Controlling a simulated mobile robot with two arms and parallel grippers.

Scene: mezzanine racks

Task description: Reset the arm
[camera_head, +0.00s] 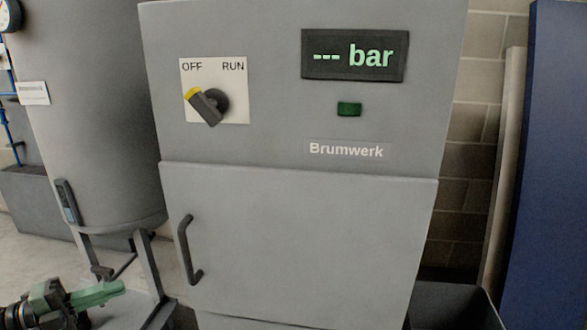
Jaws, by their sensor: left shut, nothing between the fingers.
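My left gripper (112,291) is at the lower left of the head view, with green fingers pointing right. It is shut and empty, below and left of the grey cabinet's door and apart from it. The rest of my left arm is cut off by the picture edge. My right gripper is not in view.
A grey Brumwerk cabinet (290,230) fills the middle, with a door handle (188,250). Its rotary switch (208,105) has its yellow tip towards OFF. The display (354,55) reads "--- bar". A grey tank (95,120) on legs stands left; a blue panel (550,160) stands right.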

